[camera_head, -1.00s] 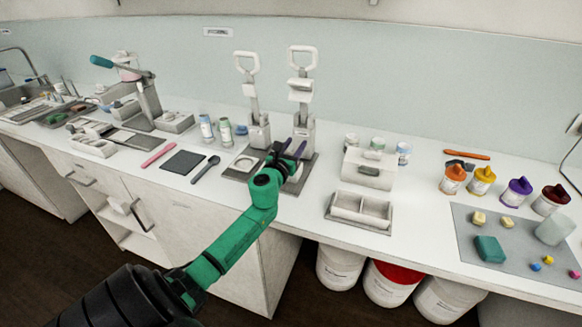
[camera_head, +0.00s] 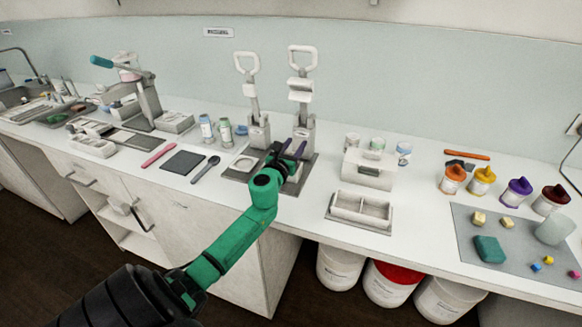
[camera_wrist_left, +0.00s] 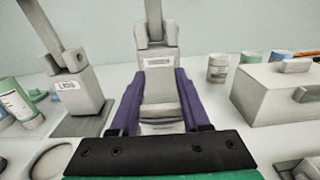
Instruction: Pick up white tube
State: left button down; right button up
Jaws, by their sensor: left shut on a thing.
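My left gripper (camera_head: 287,151) has its purple fingers at the foot of the right-hand lever press (camera_head: 303,125). In the left wrist view, the fingers (camera_wrist_left: 160,78) lie on either side of a pale, rounded piece (camera_wrist_left: 161,128), which I take to be the white tube. The gripper is shut on it, in front of the press body (camera_wrist_left: 158,60). The tube's outline is partly hidden, and it blends with the grey press behind it. In the head view, my gripper and wrist cover it. My right gripper is not in view.
A second lever press (camera_head: 257,125) stands close on the left. Small jars (camera_head: 376,146) stand behind the box. A black spoon (camera_head: 206,169) lies left of the presses.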

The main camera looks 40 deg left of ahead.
pick_arm(q)
notch_tip(320, 180, up, 7)
jog(key=p, duration=0.4)
jog(key=b+v, duration=0.3)
jog(key=v, duration=1.5)
